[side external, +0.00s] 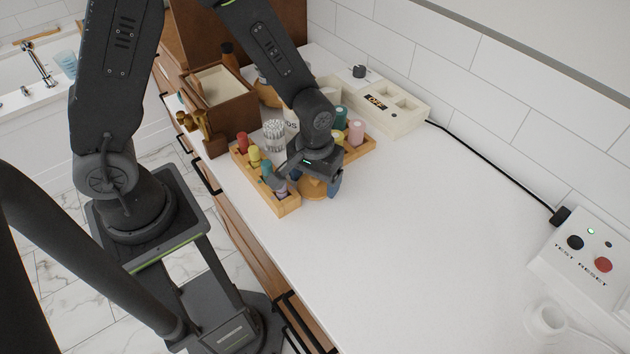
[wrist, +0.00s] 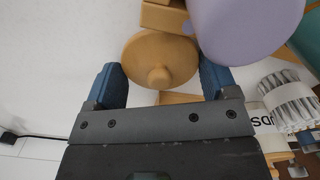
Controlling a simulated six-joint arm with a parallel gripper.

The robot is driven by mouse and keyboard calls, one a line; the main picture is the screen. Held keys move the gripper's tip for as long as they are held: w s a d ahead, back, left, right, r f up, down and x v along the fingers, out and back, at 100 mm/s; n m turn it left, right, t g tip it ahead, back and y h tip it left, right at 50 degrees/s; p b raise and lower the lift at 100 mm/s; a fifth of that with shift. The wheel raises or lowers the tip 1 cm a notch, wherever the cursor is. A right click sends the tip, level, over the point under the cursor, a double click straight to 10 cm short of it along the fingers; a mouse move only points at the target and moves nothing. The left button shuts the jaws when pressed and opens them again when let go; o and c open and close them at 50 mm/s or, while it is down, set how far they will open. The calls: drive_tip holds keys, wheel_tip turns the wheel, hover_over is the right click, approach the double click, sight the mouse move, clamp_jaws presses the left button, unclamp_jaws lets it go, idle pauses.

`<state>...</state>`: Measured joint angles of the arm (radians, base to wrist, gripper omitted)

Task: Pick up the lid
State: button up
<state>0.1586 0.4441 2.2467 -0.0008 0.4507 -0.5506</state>
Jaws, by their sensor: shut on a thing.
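The lid (wrist: 160,52) is a round light-wood disc with a small knob (wrist: 159,75) on top. In the wrist view it sits between the two blue fingers of my gripper (wrist: 163,84), one at each side of its rim. My gripper is shut on it. In the side view the lid (side external: 314,189) shows below my gripper (side external: 311,178), beside the front end of the wooden rack, partly covered by the gripper. I cannot tell whether it rests on something or hangs clear.
A wooden rack (side external: 287,207) with several coloured bottles stands close beside my gripper; a lilac bottle (wrist: 245,30) is very near the right finger.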

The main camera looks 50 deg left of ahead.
drive_tip(key=shift+r, duration=0.1)
